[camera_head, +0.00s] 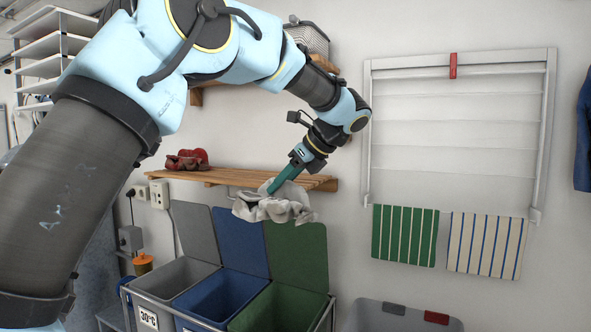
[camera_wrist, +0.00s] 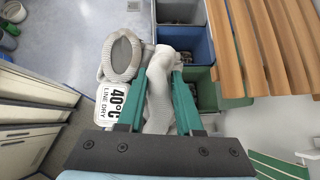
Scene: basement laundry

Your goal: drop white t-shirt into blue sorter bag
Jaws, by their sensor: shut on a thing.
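My gripper (camera_head: 276,190) is shut on the white t-shirt (camera_head: 285,208), which hangs crumpled from the fingers. In the wrist view the shirt (camera_wrist: 157,88) is pinched between the two green fingers, with a grey ring-shaped part and a "40°C LINE DRY" label beside it. The blue sorter bag (camera_head: 203,306) stands open between the grey and green bags, its blue lid raised behind it. In the head view the shirt is higher than the bags, in front of the raised blue and green lids. In the wrist view the blue bag (camera_wrist: 187,43) shows beyond the fingertips, slightly right.
The grey bag (camera_head: 160,301) and green bag (camera_head: 262,316) flank the blue one. A wooden shelf (camera_head: 225,177) is close behind the gripper and fills the right of the wrist view (camera_wrist: 258,45). A wall drying rack (camera_head: 457,140) hangs at right; a grey bin (camera_head: 365,317) stands below.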

